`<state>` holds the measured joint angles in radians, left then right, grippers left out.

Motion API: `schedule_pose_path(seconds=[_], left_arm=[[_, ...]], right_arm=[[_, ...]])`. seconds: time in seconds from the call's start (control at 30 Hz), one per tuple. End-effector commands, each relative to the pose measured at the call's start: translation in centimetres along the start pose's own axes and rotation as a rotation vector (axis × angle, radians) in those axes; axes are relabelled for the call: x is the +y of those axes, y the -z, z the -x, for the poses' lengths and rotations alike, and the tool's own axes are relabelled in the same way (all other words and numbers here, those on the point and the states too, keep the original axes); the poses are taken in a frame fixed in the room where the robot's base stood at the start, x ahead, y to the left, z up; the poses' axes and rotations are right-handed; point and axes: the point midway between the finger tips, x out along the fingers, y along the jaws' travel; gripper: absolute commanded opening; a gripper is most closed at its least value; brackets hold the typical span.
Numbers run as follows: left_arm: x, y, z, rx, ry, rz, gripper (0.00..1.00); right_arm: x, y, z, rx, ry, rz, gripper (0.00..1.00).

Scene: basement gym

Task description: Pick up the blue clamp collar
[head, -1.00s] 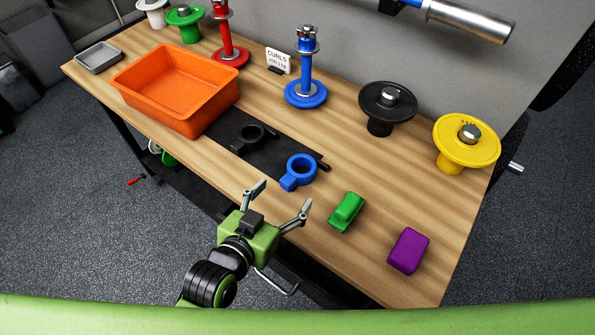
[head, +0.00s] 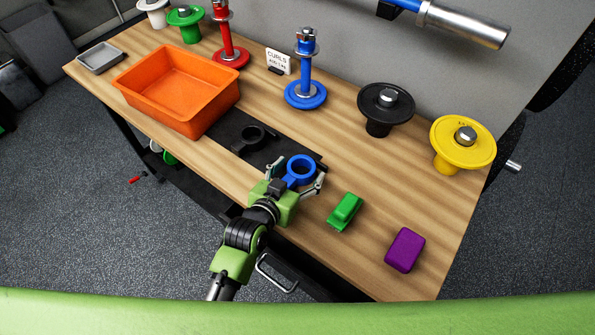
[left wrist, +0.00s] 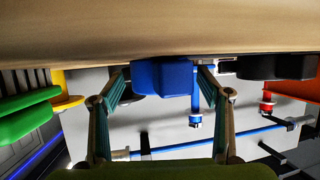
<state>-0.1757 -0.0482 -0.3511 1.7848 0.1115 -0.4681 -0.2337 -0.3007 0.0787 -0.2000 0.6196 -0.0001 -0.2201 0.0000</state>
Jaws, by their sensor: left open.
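The blue clamp collar (head: 301,169) is a ring with a block-like lug, lying at the front edge of a black mat (head: 228,127) on the wooden bench. My left gripper (head: 296,178) is open, with one finger on each side of the collar. In the left wrist view the collar (left wrist: 164,77) shows between the two fingertips (left wrist: 160,82), with a gap seen on its left and the right finger close to it. The lower part of the collar's lug is partly hidden by the gripper in the head view. My right gripper is not in view.
A black collar (head: 253,138) lies on the mat to the left. A green clamp (head: 345,211) and a purple block (head: 405,249) lie to the right. An orange bin (head: 178,91) stands at the left. Blue (head: 305,93), black and yellow weight holders stand behind.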

Motion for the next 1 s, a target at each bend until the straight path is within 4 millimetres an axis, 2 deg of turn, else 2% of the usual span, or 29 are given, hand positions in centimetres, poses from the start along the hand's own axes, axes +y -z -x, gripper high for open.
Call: schedule_pose_path(seconds=[0.13, 0.17, 0.33, 0.77, 0.97, 1.0], left_arm=[[0.0, 0.0, 0.0, 0.0, 0.0, 0.0, 0.7], [0.0, 0.0, 0.0, 0.0, 0.0, 0.0, 0.68], [0.0, -0.1, 0.0, -0.001, 0.0, 0.0, 0.23], [0.0, 0.5, 0.2, 0.003, 0.0, -0.001, 0.23], [0.0, 2.9, 1.1, 0.009, 0.0, 0.0, 0.23], [-0.7, 3.5, 1.7, 0.008, 0.003, -0.005, 0.23]], right_arm=[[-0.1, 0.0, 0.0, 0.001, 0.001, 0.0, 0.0], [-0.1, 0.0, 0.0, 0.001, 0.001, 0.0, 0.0], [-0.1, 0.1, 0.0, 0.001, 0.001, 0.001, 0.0], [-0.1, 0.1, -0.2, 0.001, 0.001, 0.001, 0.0], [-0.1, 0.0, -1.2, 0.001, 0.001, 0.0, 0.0], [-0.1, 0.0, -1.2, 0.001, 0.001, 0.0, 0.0]])
